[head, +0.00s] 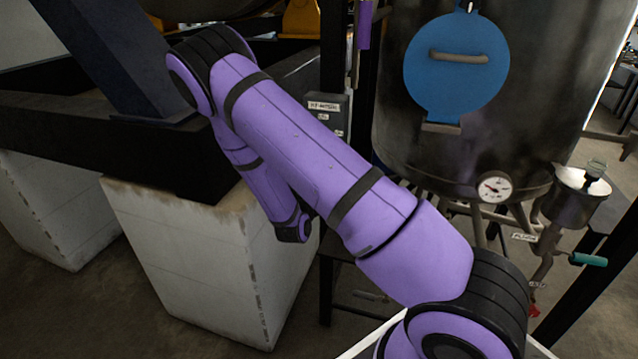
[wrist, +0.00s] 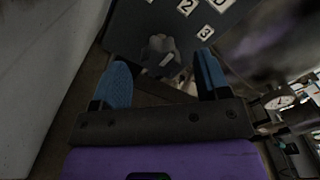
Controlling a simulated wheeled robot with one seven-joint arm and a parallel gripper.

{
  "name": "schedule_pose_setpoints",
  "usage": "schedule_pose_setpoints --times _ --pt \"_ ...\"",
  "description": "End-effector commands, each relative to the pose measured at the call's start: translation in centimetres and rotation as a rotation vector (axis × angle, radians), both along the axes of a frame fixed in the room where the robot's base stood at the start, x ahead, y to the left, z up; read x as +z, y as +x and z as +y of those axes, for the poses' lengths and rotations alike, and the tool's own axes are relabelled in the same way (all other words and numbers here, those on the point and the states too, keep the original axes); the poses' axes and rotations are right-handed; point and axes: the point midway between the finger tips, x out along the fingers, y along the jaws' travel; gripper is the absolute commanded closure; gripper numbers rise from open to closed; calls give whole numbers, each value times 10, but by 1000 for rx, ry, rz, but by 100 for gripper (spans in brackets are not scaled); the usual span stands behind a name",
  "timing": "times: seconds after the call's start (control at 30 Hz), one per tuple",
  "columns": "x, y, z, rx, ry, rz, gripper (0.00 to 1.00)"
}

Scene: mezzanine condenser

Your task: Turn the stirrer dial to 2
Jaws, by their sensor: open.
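The stirrer dial is a grey knob (wrist: 162,54) on a dark panel (wrist: 135,30) in the wrist view. It carries a short pale mark slanting to the upper right; I cannot tell which number it points at. White number plates, among them "2" (wrist: 186,7) and "3" (wrist: 205,32), lie above and right of it. My gripper (wrist: 161,66) is open, with one blue finger on each side of the knob in the picture. I cannot tell whether either finger touches it. In the head view my arm hides the gripper and the knob.
In the head view a grey labelled box (head: 326,106) shows partly beside my arm. A dark vessel (head: 405,150) with a blue round cover (head: 455,85) and gauge (head: 494,187) stands right. A white block (head: 190,265) and dark beam (head: 60,125) are left.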

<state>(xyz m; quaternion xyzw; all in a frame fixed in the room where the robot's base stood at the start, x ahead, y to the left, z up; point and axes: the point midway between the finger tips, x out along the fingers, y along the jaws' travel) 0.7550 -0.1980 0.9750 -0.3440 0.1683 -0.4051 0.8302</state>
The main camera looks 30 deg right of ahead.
Motion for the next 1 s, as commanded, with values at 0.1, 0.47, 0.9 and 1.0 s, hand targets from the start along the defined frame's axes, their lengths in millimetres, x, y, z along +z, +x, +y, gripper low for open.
schedule_pose_setpoints --times 0.1,0.47,0.9,1.0 --pt "0 -14 20 4 0 3 31" --pt "0 -44 57 1 1 1 31" --pt "0 -46 59 -1 1 0 31" --pt "0 -46 59 -1 1 0 31"
